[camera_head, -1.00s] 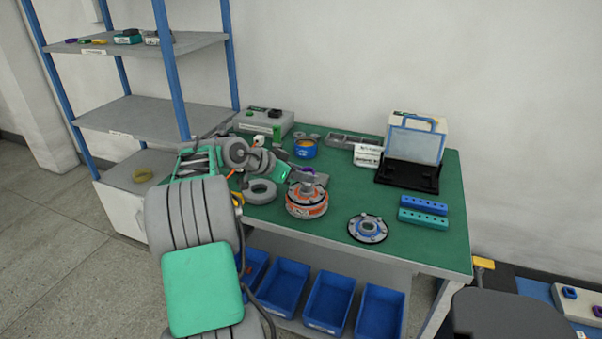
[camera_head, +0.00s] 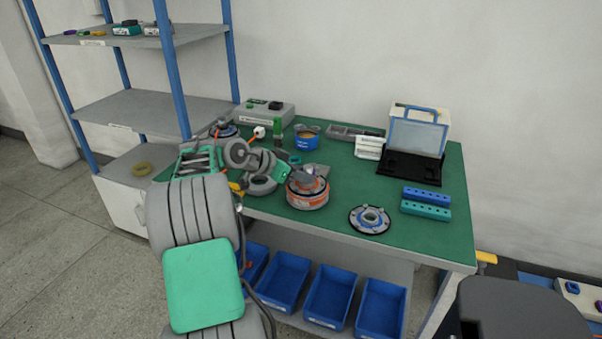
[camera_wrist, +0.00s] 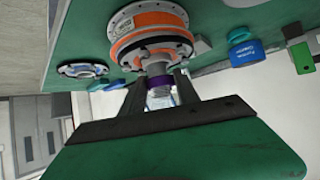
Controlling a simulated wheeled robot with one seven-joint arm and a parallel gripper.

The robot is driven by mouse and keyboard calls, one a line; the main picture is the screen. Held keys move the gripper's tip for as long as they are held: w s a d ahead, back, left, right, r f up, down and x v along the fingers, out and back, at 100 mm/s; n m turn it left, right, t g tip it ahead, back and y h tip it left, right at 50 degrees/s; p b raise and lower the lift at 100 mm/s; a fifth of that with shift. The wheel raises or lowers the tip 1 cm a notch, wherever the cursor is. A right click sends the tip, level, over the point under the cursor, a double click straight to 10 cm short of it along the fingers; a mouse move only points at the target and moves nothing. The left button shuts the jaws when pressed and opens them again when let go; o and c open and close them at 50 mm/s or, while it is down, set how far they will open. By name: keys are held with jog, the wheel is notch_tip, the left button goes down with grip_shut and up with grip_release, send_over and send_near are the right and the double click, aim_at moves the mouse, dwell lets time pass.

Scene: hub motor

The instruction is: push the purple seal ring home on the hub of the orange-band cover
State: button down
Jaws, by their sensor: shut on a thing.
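The orange-band cover (camera_head: 308,198) sits on top of the hub motor on the green table, with its grey hub facing up. In the wrist view the orange-band cover (camera_wrist: 149,42) is at the top centre, its hub pointing toward the camera. The purple seal ring (camera_wrist: 158,82) is at the hub's end, between the two fingers. My gripper (camera_wrist: 159,78) is shut on it, its fingertips close to the hub. I cannot tell how far the ring is seated.
A second flanged cover (camera_head: 370,220) lies to the right, with blue and teal hole blocks (camera_head: 426,203) beyond it. A grey ring (camera_head: 261,186) lies at the left, near my arm. A blue tin (camera_head: 306,141) and a black case (camera_head: 411,167) stand behind. The right front table is clear.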

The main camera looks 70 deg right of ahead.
jog(key=shift+f, duration=0.1)
jog(key=shift+f+b, duration=0.6)
jog(key=shift+f, duration=0.05)
jog(key=shift+a, duration=0.1)
jog(key=shift+a+f, duration=0.15)
jog(key=shift+f, duration=0.4)
dwell(1.0)
jog(key=c, duration=0.8)
grip_release()
jog(key=shift+w, duration=0.1)
jog(key=v, duration=0.5)
jog(key=d+r+v, duration=0.1)
jog(key=v, duration=0.2)
jog(key=shift+a+r, duration=0.2)
jog(key=shift+r, duration=0.1)
